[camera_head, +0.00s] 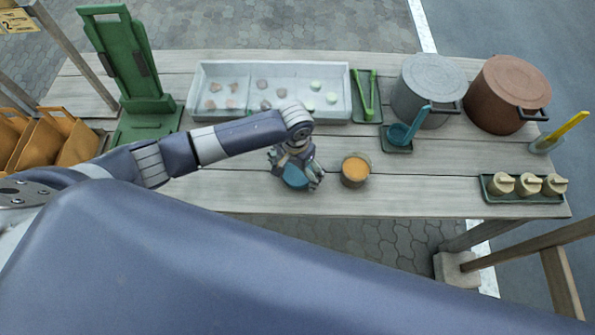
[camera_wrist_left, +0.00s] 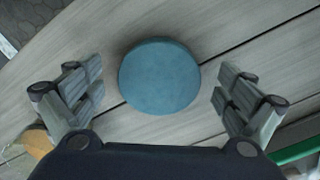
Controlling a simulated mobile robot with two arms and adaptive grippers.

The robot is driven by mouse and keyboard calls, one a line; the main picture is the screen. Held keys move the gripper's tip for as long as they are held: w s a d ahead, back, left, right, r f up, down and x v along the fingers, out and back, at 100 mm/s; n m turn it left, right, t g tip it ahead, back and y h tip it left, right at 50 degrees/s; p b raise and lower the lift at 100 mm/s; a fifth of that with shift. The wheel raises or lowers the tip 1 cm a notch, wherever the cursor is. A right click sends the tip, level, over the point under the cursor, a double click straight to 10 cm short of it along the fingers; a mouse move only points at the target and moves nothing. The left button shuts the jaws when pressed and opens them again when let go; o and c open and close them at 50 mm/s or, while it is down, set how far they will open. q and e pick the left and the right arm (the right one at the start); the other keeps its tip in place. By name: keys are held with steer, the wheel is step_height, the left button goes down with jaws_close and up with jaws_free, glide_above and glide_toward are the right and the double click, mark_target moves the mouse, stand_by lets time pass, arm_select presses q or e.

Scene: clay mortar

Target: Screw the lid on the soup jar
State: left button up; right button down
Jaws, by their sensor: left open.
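A round blue lid (camera_head: 295,178) lies on the wooden table, below my left gripper (camera_head: 297,180). In the left wrist view the lid (camera_wrist_left: 160,76) is between the two spread fingers of my left gripper (camera_wrist_left: 160,95), with a gap on each side. The left gripper is open and holds nothing. The soup jar (camera_head: 355,170), open on top with orange soup in it, stands on the table just to the right of the gripper. My right gripper is not in view.
Behind are a white tray (camera_head: 231,111) of food pieces, green tongs (camera_head: 368,95), a blue ladle (camera_head: 405,130), a grey pot (camera_head: 428,88) and a brown pot (camera_head: 507,92). Several small beige containers (camera_head: 528,184) stand at right. A green stand (camera_head: 130,65) is at left.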

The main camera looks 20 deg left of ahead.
mark_target(296, 173)
arm_select(q)
steer(key=c, duration=0.9)
steer(key=shift+o, duration=0.2)
steer(key=shift+r, duration=0.1)
steer(key=shift+r, duration=0.45)
step_height(296, 173, up, 2)
steer(key=shift+r+b, duration=0.1)
steer(key=shift+b, duration=0.4)
steer(key=s+d+r+b, duration=0.1)
steer(key=s+d, duration=0.2)
steer(key=s, duration=0.4)
steer(key=s+d+b, duration=0.1)
steer(key=s+d, duration=0.3)
steer(key=s, duration=0.3)
steer(key=shift+s+d+r, duration=0.15)
steer(key=shift+d+r, duration=0.05)
steer(key=shift+r, duration=0.2)
